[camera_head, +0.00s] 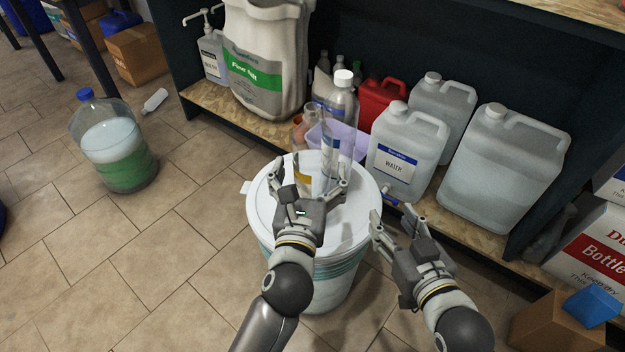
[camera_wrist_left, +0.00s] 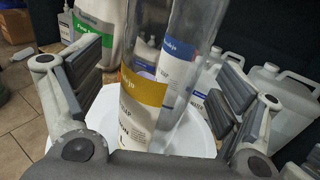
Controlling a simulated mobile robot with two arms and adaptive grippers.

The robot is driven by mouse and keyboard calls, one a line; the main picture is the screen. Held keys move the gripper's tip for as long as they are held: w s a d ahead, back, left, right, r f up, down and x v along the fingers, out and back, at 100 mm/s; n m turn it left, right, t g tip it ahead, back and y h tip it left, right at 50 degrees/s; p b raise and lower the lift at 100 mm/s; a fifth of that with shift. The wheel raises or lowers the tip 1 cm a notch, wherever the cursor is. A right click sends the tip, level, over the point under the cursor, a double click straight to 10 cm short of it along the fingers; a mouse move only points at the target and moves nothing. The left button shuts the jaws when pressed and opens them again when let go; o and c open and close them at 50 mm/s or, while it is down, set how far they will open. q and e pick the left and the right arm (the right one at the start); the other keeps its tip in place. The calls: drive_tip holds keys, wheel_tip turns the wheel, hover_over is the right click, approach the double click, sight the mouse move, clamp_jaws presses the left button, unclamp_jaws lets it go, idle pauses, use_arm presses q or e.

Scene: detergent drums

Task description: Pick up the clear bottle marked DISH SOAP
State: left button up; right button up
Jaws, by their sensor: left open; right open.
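A clear bottle with a yellow-banded label (camera_head: 304,180) stands on the white drum lid (camera_head: 262,205); it also shows in the left wrist view (camera_wrist_left: 143,105). Its label text is only partly legible, so I cannot confirm DISH SOAP. Another clear bottle with a blue-banded label (camera_wrist_left: 181,62) stands just behind it, and its label also reads partly as soap. My left gripper (camera_head: 312,176) is open over the lid, its fingers on either side of the yellow-label bottle with gaps in the wrist view. My right gripper (camera_head: 391,218) is open and empty, right of the drum.
Behind the drum, a wooden shelf (camera_head: 240,122) holds a Fine Salt sack (camera_head: 262,60), a lilac tub (camera_head: 350,140), a red canister (camera_head: 380,100) and several water jugs (camera_head: 405,150). A large jug (camera_head: 112,145) stands on the tiled floor at left.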

use_arm(q)
drive_tip(key=shift+w+d, duration=0.15)
drive_tip(key=shift+w, duration=0.6)
drive_tip(key=shift+w+d, duration=0.15)
drive_tip(key=shift+w, duration=0.6)
use_arm(e)
drive_tip(key=r, duration=0.1)
drive_tip(key=r+t, duration=0.1)
drive_tip(key=w+r, duration=0.1)
drive_tip(key=shift+a+t+y, duration=0.3)
drive_tip(key=shift+a+t, duration=0.05)
drive_tip(key=shift+t, duration=0.05)
use_arm(q)
drive_tip(key=shift+c, duration=0.5)
drive_tip(key=c, duration=1)
use_arm(e)
drive_tip(key=shift+f, duration=0.15)
